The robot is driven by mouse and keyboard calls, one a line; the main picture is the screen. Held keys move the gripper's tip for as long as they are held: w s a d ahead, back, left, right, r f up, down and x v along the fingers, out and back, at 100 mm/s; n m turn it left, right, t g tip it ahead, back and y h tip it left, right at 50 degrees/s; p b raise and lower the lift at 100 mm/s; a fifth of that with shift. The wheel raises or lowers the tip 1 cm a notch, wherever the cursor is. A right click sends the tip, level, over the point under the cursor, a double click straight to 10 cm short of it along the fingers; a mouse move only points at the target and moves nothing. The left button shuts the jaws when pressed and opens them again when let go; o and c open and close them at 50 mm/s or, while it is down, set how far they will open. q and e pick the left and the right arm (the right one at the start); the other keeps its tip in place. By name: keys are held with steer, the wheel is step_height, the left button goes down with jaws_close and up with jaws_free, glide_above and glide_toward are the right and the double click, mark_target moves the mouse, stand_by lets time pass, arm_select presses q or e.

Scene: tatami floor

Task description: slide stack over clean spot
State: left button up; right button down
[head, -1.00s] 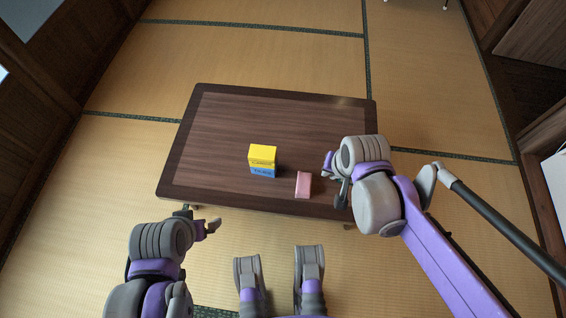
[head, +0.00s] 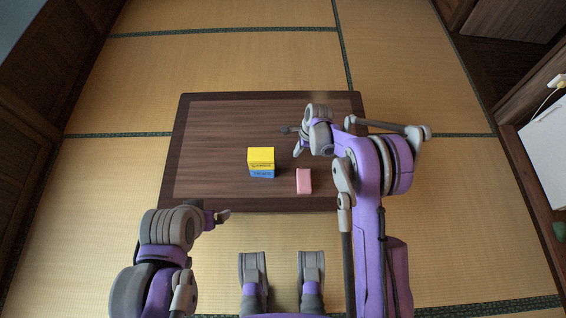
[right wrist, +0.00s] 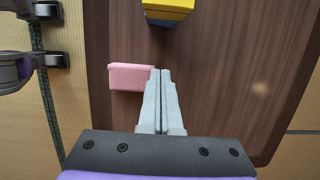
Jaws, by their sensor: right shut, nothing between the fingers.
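A stack of a yellow box (head: 261,156) on a blue box (head: 261,173) stands on the dark wooden table (head: 215,125), left of a pink block (head: 304,181). In the right wrist view the yellow box (right wrist: 168,6) shows at the top edge, partly cut off, and the pink block (right wrist: 130,77) lies left of my fingertips. My right gripper (head: 293,141) is over the table, right of the stack. In the right wrist view its fingers (right wrist: 160,72) are together and empty. My left gripper (head: 221,215) is near the table's front left edge, apart from everything; its jaw opening is unclear.
The table top is bare behind and left of the stack. A faint pale patch (right wrist: 260,88) shows on the wood in the right wrist view; it may be a reflection. Tatami floor surrounds the table. A white cabinet (head: 549,150) stands at the far right.

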steer(key=b+x, duration=0.2)
steer(key=x, duration=0.9)
steer(key=a, duration=0.2)
steer(key=shift+w+a+r, duration=0.1)
steer(key=shift+a+r, duration=0.05)
steer(key=shift+a, duration=0.75)
